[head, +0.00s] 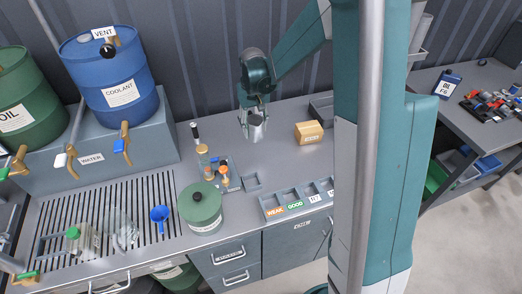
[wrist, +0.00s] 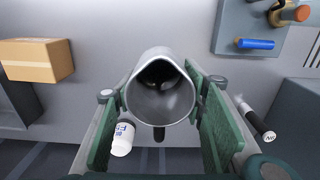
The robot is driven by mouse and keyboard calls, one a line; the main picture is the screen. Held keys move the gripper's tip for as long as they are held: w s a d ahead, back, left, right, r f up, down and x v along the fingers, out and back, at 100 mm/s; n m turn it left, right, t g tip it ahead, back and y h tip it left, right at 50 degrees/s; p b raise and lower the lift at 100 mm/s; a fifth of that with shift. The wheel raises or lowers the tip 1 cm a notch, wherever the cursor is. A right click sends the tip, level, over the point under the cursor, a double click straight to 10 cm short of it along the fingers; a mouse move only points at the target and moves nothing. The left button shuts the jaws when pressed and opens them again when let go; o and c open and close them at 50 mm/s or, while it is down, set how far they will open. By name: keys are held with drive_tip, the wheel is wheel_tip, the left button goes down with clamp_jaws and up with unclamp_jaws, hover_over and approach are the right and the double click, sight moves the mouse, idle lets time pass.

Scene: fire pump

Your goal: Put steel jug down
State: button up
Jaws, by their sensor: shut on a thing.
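The steel jug (head: 256,132) is a small grey metal vessel at the back middle of the bench in the head view. My gripper (head: 254,115) is above and around it, with a finger on each side. In the wrist view the jug (wrist: 160,98) stands open-mouthed between the two green finger pads of my gripper (wrist: 160,110), which is shut on it. Its inside is dark and looks empty. I cannot tell whether its base touches the bench (head: 285,165) or is just above it.
A cardboard box (head: 309,132) and a grey tray (head: 321,106) are right of the jug. A labelled sorting tray (head: 298,198) lies in front. Bench around the jug is mostly clear.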

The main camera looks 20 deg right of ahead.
sight(261, 137)
drive_tip(key=shift+s+d+r+p, duration=0.75)
drive_tip(key=shift+s+d+p, duration=0.25)
drive_tip(key=shift+p, duration=0.75)
drive_tip(key=shift+f, duration=2.95)
drive_tip(key=shift+f, duration=0.15)
drive_tip(key=shift+f, duration=1.95)
drive_tip(key=shift+f, duration=0.15)
drive_tip(key=o, duration=1)
